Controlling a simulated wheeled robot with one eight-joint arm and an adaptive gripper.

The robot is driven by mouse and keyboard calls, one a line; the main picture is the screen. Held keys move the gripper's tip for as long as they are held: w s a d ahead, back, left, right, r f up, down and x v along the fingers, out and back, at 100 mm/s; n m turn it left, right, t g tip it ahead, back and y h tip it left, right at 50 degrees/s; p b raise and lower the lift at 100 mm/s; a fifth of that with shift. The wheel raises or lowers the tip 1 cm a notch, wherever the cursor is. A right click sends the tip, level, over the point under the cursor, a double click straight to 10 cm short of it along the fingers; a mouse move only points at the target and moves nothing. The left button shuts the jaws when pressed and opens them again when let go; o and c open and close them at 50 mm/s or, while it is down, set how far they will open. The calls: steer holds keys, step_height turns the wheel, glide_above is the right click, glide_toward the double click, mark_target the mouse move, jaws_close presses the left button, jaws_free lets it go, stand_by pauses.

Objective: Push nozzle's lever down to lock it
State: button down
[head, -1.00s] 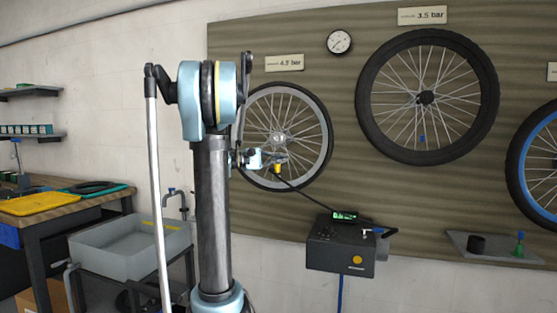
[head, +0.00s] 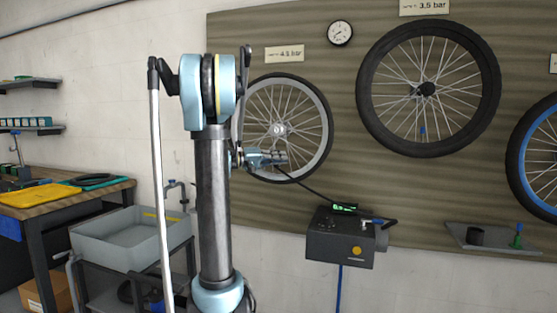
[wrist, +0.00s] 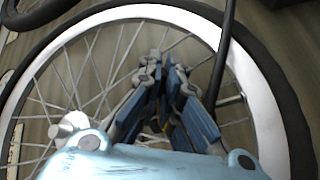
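The small silver-rimmed wheel (head: 325,151) hangs on the wall board, and it fills the wrist view (wrist: 190,17). My gripper (head: 282,158) is in front of its lower part. In the wrist view its blue fingers (wrist: 166,68) come together at the tips, with nothing clearly held between them. A black hose (head: 325,197) runs from the dark pump box (head: 340,240) up to the wheel's lower rim, just under my gripper. It also crosses the rim in the wrist view (wrist: 228,35). The nozzle and its lever are hidden; a little yellow shows between the finger links in the wrist view.
The pump box has a lit green display (head: 344,208). A larger black-tyred wheel (head: 370,110) hangs to the right, with a small shelf (head: 465,238) below it. A grey basin (head: 130,255) and a workbench (head: 65,197) stand at left.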

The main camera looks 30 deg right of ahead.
steer(key=shift+f+m, duration=0.25)
steer(key=shift+m, duration=0.05)
stand_by(0.4)
steer(key=c, duration=2.1)
jaws_free()
steer(key=shift+o, duration=0.2)
steer(key=shift+w+a+r, duration=0.1)
steer(key=shift+w+a, duration=0.1)
steer(key=shift+a, duration=0.15)
steer(key=v, duration=1.1)
steer(key=shift+a, duration=0.2)
steer(key=shift+w, duration=0.1)
